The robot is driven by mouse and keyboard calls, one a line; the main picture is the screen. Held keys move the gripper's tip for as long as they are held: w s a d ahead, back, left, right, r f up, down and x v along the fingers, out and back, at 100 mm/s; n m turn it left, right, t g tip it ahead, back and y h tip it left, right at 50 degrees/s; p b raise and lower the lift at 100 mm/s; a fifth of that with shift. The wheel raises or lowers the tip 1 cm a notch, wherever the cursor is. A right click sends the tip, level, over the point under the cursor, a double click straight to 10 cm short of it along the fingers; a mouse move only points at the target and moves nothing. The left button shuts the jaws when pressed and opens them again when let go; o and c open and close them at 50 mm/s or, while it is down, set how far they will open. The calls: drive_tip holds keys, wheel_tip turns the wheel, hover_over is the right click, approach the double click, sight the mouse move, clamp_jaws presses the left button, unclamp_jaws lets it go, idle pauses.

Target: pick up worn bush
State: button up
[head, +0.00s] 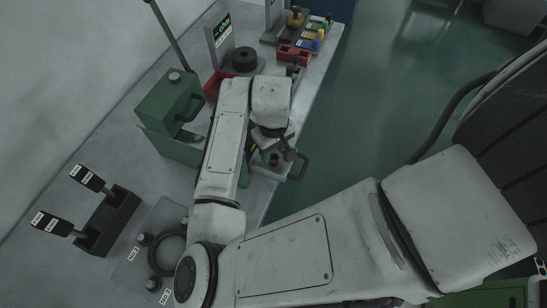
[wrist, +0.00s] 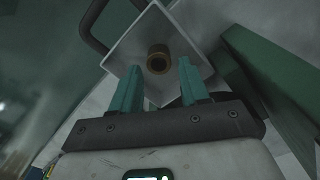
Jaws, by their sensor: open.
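The worn bush (wrist: 158,58) is a short brass-coloured ring with a dark bore. In the wrist view it sits in a pale square tray (wrist: 120,55), just beyond my fingertips. My gripper (wrist: 159,66) is open, with one teal finger on each side of the line to the bush and nothing between them. In the head view my gripper (head: 268,154) hangs over the small tray (head: 262,172) with a dark handle. A small brass-coloured spot there looks like the bush, mostly hidden by my gripper. I cannot tell the exact gap between fingers and bush.
A green machine (head: 168,110) with a lever stands left of the tray, and its green side is close in the wrist view (wrist: 250,85). A dark ring on a stand (head: 244,60), red bins (head: 290,54) and a ring plate (head: 140,262) share the bench.

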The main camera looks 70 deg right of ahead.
sight(274, 157)
drive_tip(key=shift+s+f, duration=0.1)
drive_tip(key=shift+f, duration=1.6)
drive_tip(key=c, duration=0.8)
drive_tip(key=shift+r, duration=0.1)
drive_tip(key=shift+r, duration=0.5)
drive_tip(key=s+r, duration=1.2)
drive_tip(key=s, duration=0.2)
drive_tip(key=shift+b, duration=0.35)
